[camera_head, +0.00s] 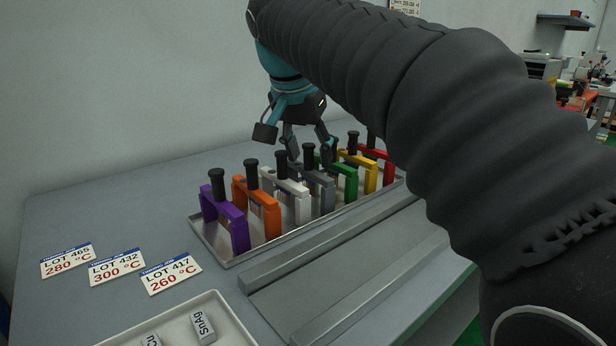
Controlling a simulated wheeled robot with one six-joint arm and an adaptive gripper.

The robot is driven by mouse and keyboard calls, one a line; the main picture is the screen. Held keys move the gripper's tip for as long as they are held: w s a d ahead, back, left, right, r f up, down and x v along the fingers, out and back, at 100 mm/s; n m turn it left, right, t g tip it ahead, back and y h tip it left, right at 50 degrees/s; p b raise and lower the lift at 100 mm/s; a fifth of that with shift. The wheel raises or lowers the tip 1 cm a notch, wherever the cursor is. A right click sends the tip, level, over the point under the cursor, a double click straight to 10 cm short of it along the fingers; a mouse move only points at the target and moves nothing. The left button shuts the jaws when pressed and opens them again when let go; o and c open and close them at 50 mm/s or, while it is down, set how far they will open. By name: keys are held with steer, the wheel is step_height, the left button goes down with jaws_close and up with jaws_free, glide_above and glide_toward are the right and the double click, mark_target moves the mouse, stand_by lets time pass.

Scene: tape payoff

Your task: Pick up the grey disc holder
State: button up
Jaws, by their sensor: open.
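The grey disc holder (321,190) stands upright in a row of coloured holders on a metal tray. It sits between the white holder (295,194) and the green holder (345,178), and has a black upright handle on top. My gripper (293,142) is open and empty above the row, close over the handles of the white and grey holders. Its fingers spread to either side. I cannot tell whether a finger touches a handle.
Purple (229,221) and orange (262,209) holders stand left in the row; yellow (364,171) and red (384,160) ones stand right. The metal tray (215,246) has a low rim. Grey rails (330,261) run in front. Three lot cards (117,267) and a pale tray (222,305) with small blocks lie left.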

jaws_close()
